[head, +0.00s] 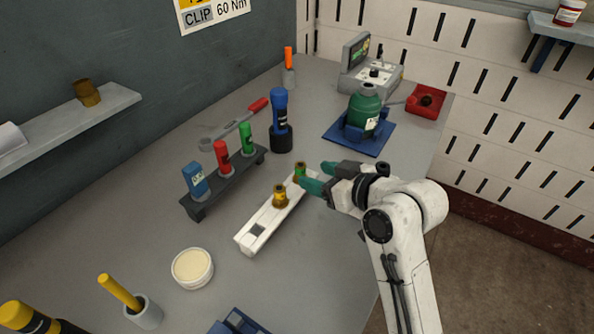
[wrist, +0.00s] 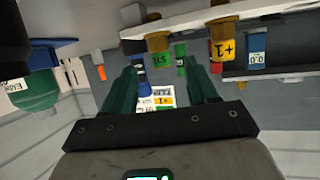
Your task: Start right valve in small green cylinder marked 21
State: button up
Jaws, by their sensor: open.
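A small green cylinder (head: 365,112) stands upright on a blue base at the back right; its white label is too small to read. Its rounded body also shows at the left of the wrist view (wrist: 35,92). Two brass valves stand on a white rack (head: 262,228): a nearer one with a yellow label (head: 280,197) and a farther one with a green top (head: 300,171). My gripper (head: 325,178) is open and empty, just right of the farther valve. In the wrist view, that valve (wrist: 158,43) lies ahead, beyond the fingertips (wrist: 162,78), apart from them.
A dark rack (head: 225,186) with blue, red and green items stands left of the white rack. A red tray (head: 427,100) and a grey device (head: 370,72) are at the back. A round white tub (head: 192,268) is nearer.

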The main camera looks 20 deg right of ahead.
aim_at(304, 167)
jog(key=x, duration=0.2)
jog(key=shift+w+a, duration=0.1)
jog(key=shift+w, duration=0.25)
jog(key=x, duration=0.2)
jog(key=r+p+x, duration=0.1)
jog(key=x, duration=0.1)
jog(key=shift+w+a, duration=0.1)
jog(key=shift+w, duration=0.05)
jog(key=shift+w+a+f, duration=0.2)
jog(key=shift+w+f, duration=0.15)
jog(key=shift+w, duration=0.15)
jog(key=shift+c, duration=0.2)
grip_shut()
